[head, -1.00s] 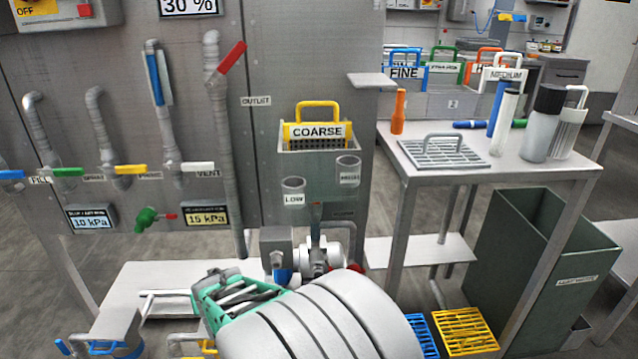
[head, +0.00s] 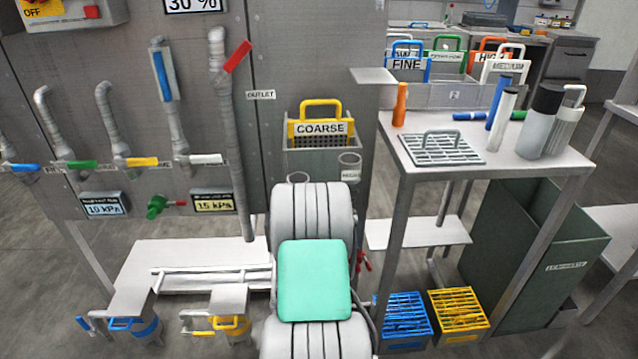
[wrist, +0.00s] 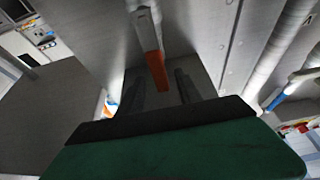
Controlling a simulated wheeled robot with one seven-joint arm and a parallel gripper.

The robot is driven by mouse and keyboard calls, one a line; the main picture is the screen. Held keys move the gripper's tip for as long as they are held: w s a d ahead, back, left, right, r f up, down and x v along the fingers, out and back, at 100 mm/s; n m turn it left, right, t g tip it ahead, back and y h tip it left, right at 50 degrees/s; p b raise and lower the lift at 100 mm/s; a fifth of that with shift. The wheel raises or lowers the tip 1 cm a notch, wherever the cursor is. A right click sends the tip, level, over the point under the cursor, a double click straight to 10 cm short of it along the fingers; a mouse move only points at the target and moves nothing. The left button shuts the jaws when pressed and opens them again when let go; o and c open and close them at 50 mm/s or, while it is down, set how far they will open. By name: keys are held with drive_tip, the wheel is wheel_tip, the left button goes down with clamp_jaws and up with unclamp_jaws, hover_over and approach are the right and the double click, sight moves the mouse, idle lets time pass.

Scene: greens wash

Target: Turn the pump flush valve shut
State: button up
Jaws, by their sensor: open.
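In the wrist view a red-orange lever (wrist: 156,70) on a pale stem hangs ahead of my gripper (wrist: 160,88). I take it for the flush valve's handle, but no label shows there. The lever appears between the two dark fingers, which are open; I cannot tell whether they touch it. In the head view my arm and its green wrist part hide the fingers and most of the pump. Small red handle parts (head: 366,262) show just right of my arm, low by the panel; I cannot tell which valve they belong to.
The grey panel carries a red outlet lever (head: 237,57) and a row of coloured levers. A yellow COARSE basket (head: 320,128) hangs above my arm. A table (head: 484,174) stands at right, with blue (head: 404,316) and yellow (head: 460,313) crates below.

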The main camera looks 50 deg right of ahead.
drive_tip(key=shift+x, duration=0.75)
drive_tip(key=shift+c, duration=0.3)
clamp_jaws()
drive_tip(key=shift+a, duration=0.1)
idle(0.4)
